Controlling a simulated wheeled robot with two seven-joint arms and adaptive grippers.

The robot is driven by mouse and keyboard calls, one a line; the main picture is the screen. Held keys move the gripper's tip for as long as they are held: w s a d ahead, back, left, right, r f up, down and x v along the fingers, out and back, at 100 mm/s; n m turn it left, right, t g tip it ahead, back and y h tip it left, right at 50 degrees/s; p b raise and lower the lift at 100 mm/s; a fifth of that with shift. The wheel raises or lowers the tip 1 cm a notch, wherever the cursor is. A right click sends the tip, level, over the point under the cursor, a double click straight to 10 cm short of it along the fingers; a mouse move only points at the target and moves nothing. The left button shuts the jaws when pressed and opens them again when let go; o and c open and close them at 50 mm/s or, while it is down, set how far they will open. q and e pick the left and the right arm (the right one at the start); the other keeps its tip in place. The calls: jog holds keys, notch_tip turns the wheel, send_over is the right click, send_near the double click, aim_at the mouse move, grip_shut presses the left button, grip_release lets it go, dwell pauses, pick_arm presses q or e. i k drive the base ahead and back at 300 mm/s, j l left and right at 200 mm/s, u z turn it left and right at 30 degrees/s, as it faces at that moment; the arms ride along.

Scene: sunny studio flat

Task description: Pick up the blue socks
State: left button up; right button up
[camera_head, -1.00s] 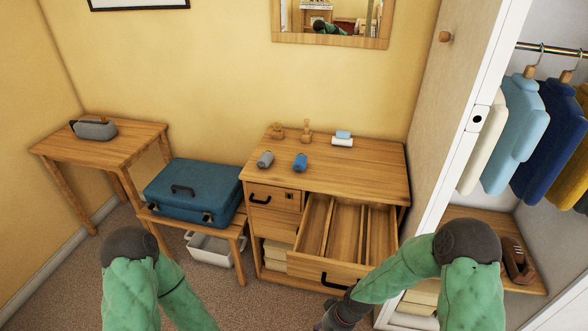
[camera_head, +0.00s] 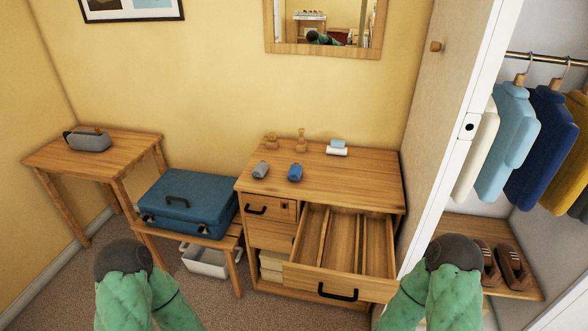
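The blue socks (camera_head: 295,172) are a small rolled bundle lying on top of the wooden dresser (camera_head: 368,183), left of its middle. A grey rolled bundle (camera_head: 261,170) lies just to their left. The dresser's top drawer (camera_head: 338,285) on the right side is pulled out; its divided compartments look empty. Both my green arms come in at the bottom of the picture. My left gripper and my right gripper are both out of the frame, so their state is hidden.
A white and light-blue folded bundle (camera_head: 337,148) and two small wooden objects (camera_head: 300,141) stand at the dresser's back. A blue suitcase (camera_head: 187,194) lies on a low bench to the left. The open wardrobe door (camera_head: 462,130) stands at the right.

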aim_at(295, 171)
jog(key=i+l, duration=0.1)
jog(key=i+l+u, duration=0.15)
jog(key=l+u, duration=0.3)
jog(key=i+l+u, duration=0.1)
jog(key=l+u, duration=0.35)
jog(key=j, duration=0.15)
